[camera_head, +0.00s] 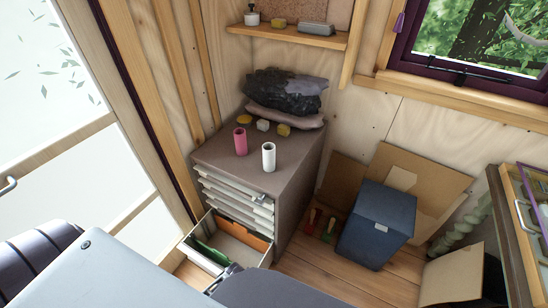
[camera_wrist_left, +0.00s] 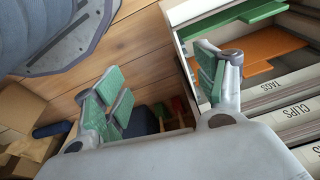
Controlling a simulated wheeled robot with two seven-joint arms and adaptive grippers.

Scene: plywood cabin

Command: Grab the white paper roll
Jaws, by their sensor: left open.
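The white paper roll (camera_head: 268,156) stands upright on the top of the grey-brown drawer cabinet (camera_head: 215,151), near its front edge. A pink roll (camera_head: 240,141) stands upright just to its left, apart from it. My left gripper (camera_wrist_left: 160,78) is open and empty in the left wrist view, its green-padded fingers spread beside the cabinet's labelled drawers. In the head view my arm parts cover the lower edge, and the left gripper's fingers are not clear there. The gripper is well below the roll and away from it. The roll is not in the wrist view. My right gripper is not in view.
The cabinet's bottom drawer (camera_head: 211,222) is pulled out, with green and orange dividers. Dark and mauve bags (camera_head: 284,92) and small yellow and white items lie behind the rolls. A blue box (camera_head: 376,224) and cardboard (camera_head: 400,176) stand right. A shelf (camera_head: 290,36) hangs above.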

